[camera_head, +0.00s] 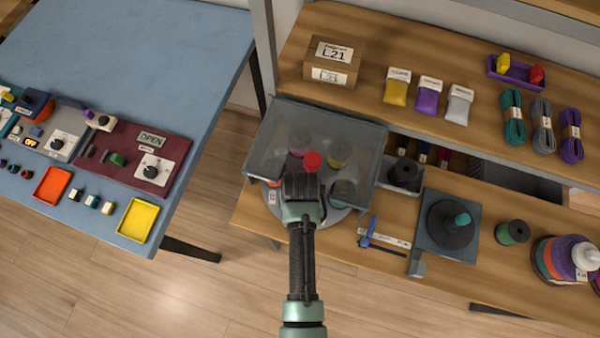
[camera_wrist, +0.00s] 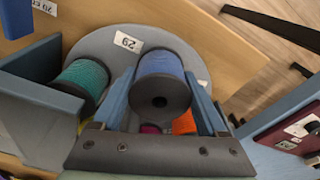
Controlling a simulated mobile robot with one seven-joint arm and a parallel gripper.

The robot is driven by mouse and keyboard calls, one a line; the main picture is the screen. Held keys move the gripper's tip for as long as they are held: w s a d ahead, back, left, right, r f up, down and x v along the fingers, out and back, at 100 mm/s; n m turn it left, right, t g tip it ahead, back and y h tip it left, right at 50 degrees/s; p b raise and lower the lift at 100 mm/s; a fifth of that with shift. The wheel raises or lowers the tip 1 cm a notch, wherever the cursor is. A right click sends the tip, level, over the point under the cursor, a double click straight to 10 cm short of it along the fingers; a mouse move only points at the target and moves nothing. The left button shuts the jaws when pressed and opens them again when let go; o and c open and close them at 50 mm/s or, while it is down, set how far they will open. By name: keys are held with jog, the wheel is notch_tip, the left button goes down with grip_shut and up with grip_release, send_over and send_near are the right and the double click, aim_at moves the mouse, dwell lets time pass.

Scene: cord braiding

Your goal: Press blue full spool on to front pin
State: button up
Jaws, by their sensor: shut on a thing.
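My gripper (camera_wrist: 162,88) is shut on the blue spool (camera_wrist: 160,65), with one finger on each side of it in the wrist view. The spool's dark end with its centre hole faces the camera. A round grey plate (camera_wrist: 100,45) with a white label lies beyond it. The front pin is hidden, and I cannot tell whether the spool touches the plate. In the head view my gripper (camera_head: 301,188) is at the front of the clear-hooded machine (camera_head: 270,135); it hides the blue spool there.
A teal spool (camera_wrist: 82,80) stands left of my gripper in the wrist view; an orange one (camera_wrist: 184,123) shows behind the right finger. Under the hood are a pink spool (camera_head: 300,144) and a yellow spool (camera_head: 338,154). A blue table (camera_head: 130,45) stands left, across a floor gap.

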jog(key=shift+f, duration=0.15)
dwell(0.5)
jog(key=o, duration=1.3)
jog(key=r+p, duration=0.6)
jog(key=shift+s, duration=0.35)
